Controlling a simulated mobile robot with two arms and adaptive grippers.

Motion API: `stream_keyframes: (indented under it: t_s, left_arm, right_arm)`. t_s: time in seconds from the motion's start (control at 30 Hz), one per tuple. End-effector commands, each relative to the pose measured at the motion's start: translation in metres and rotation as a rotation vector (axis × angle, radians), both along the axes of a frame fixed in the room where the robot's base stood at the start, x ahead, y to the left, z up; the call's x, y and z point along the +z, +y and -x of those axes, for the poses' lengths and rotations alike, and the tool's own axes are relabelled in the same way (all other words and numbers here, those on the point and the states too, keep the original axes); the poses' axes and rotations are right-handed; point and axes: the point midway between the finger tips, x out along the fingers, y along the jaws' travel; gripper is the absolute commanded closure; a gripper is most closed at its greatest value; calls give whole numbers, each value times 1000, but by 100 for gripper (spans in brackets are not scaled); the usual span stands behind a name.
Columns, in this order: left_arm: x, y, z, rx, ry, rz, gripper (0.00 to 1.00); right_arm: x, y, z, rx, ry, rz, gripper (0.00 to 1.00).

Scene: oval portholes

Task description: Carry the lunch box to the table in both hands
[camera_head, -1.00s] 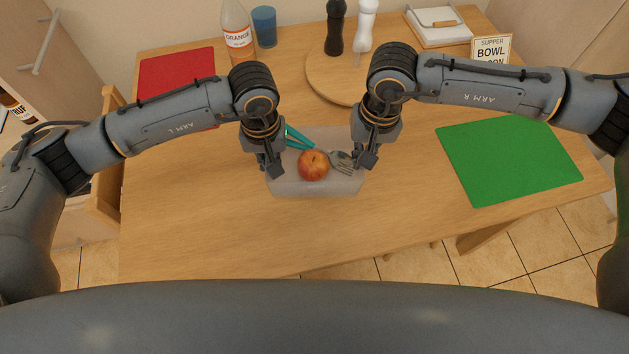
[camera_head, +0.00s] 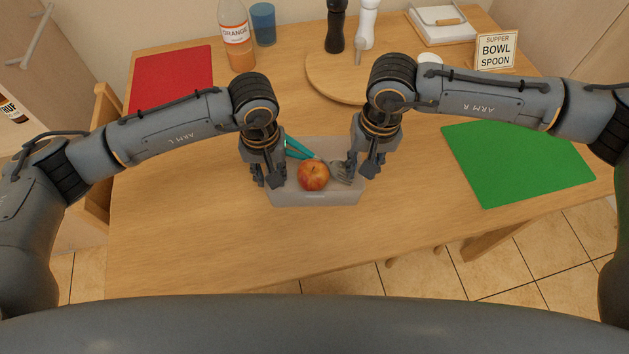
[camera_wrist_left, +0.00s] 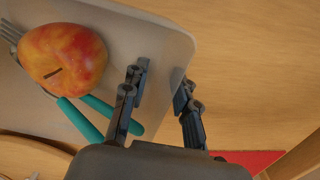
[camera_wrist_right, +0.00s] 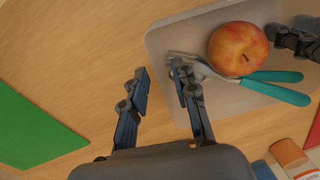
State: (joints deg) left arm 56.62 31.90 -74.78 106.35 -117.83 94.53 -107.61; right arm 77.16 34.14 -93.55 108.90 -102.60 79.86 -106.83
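The lunch box (camera_head: 318,198), a pale grey open tray, appears to stand on the wooden table (camera_head: 215,240). It holds a red-yellow apple (camera_head: 313,175) and a fork (camera_head: 340,172), with two teal handles (camera_wrist_right: 275,76) lying partly behind the apple. My left gripper (camera_head: 268,184) is at the box's left end, and my right gripper (camera_head: 359,174) is at its right end. In the left wrist view the fingers (camera_wrist_left: 160,88) stand apart, one on each side of the end wall. In the right wrist view the fingers (camera_wrist_right: 161,80) also stand apart around the opposite wall.
A red mat (camera_head: 172,78) lies left and a green mat (camera_head: 520,160) right. Behind are an orange bottle (camera_head: 235,35), a blue cup (camera_head: 263,24), a round board (camera_head: 335,80) with two mills, and a sign (camera_head: 495,51). The table's front area is clear.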

Motion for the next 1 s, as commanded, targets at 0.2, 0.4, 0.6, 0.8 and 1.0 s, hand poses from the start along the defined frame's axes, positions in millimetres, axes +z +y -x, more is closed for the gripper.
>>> stream_keyframes:
  t_s: [0.2,0.4,0.6,0.8,1.0]
  left_arm:
    - [7,-1,-1,-1,-3,5,72]
    - [42,-1,-2,-2,-7,5,72]
    - [85,-1,-2,-1,-5,3,72]
    - [112,-1,-1,-1,-2,2,72]
    - [120,-1,0,0,1,0,72]
  right_arm:
    - [0,1,1,1,1,-2,72]
    - [0,1,1,2,1,-2,72]
    - [0,1,1,2,1,-3,72]
    - [0,1,1,2,1,-3,72]
    - [8,1,0,1,-1,-4,72]
